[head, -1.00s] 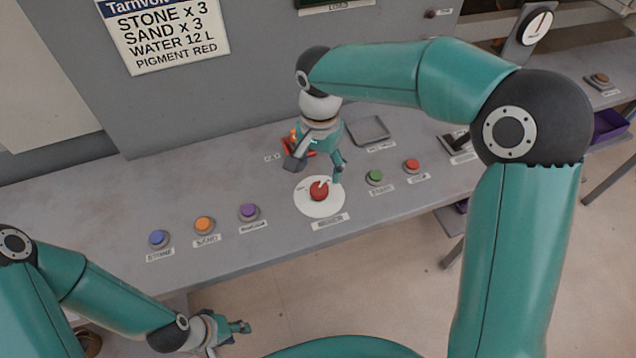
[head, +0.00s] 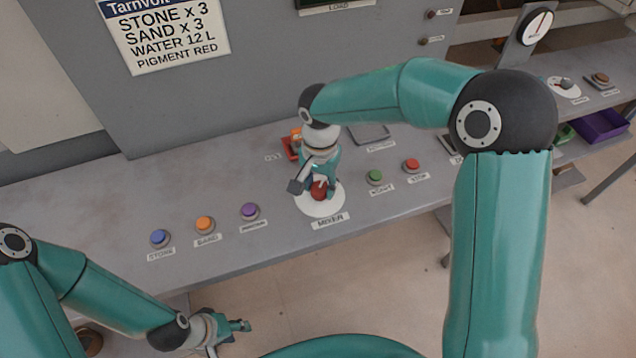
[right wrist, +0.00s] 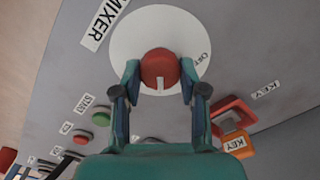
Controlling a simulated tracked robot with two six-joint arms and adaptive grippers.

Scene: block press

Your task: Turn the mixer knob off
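The mixer knob is a red round knob (head: 319,193) with a white pointer mark, on a white disc (head: 318,209) above the MIXER label (head: 330,220). In the right wrist view the knob (right wrist: 160,68) sits between my right gripper's fingers (right wrist: 160,75), one on each side. The fingers are apart and very close to the knob; contact is unclear. The pointer mark faces the gripper's palm, and the OFF label (right wrist: 204,58) is to its right. In the head view my right gripper (head: 320,185) partly covers the knob. My left gripper (head: 240,326) is low, in front of the bench; its fingers are too small to judge.
Blue, orange and purple buttons (head: 204,224) lie left of the knob. A green button (head: 375,177) and a red button (head: 411,165) lie right. The red key holder with an orange key (right wrist: 235,143) is close to my right gripper. The front bench edge is clear.

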